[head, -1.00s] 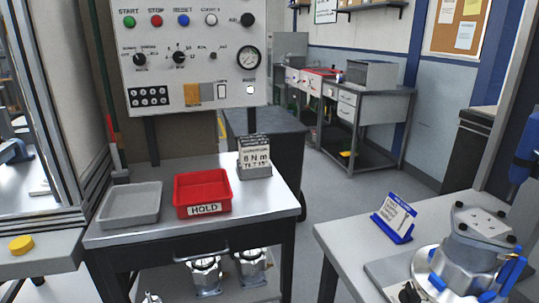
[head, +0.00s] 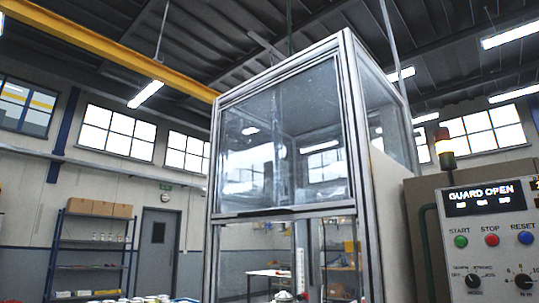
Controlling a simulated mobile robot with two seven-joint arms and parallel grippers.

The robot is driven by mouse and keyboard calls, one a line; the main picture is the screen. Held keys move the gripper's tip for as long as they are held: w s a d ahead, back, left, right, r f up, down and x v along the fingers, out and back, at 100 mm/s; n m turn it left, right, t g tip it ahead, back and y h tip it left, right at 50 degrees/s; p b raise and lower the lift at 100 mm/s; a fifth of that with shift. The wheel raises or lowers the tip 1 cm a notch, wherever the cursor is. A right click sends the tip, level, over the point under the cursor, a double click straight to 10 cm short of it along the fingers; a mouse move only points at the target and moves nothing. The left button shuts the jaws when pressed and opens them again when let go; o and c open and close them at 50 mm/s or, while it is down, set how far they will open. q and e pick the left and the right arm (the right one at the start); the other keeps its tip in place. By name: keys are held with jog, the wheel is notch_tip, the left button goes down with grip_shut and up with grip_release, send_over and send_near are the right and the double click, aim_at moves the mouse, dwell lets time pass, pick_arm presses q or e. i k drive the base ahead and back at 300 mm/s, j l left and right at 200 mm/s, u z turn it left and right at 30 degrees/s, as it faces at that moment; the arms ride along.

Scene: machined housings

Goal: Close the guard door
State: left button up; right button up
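The guard door (head: 281,135) is a clear panel in an aluminium frame on the front of a tall machine enclosure (head: 352,150). It is raised. A dark bar (head: 285,212) runs along its lower edge. Below that edge the front of the enclosure is open, and I see through to the room behind. The display (head: 484,198) on the control panel reads "GUARD OPEN". Neither of my grippers is in view. The lower part of the enclosure is cut off by the frame.
The control panel (head: 500,245), with start, stop and reset buttons, stands right of the enclosure. Shelving (head: 92,250) and a grey door (head: 158,250) stand at the back left. A yellow beam (head: 100,45) crosses overhead.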

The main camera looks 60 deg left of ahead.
aim_at(349, 207)
jog(key=u, duration=1.7)
jog(key=i+j+z, duration=0.15)
jog(key=z, duration=0.5)
jog(key=i+j+z, duration=0.2)
jog(key=j, duration=0.15)
jog(key=i+j+z, duration=0.2)
jog(key=j, duration=0.15)
jog(key=i+j, duration=0.15)
jog(key=j, duration=0.25)
jog(key=i+j+z, duration=0.1)
jog(key=j, duration=0.25)
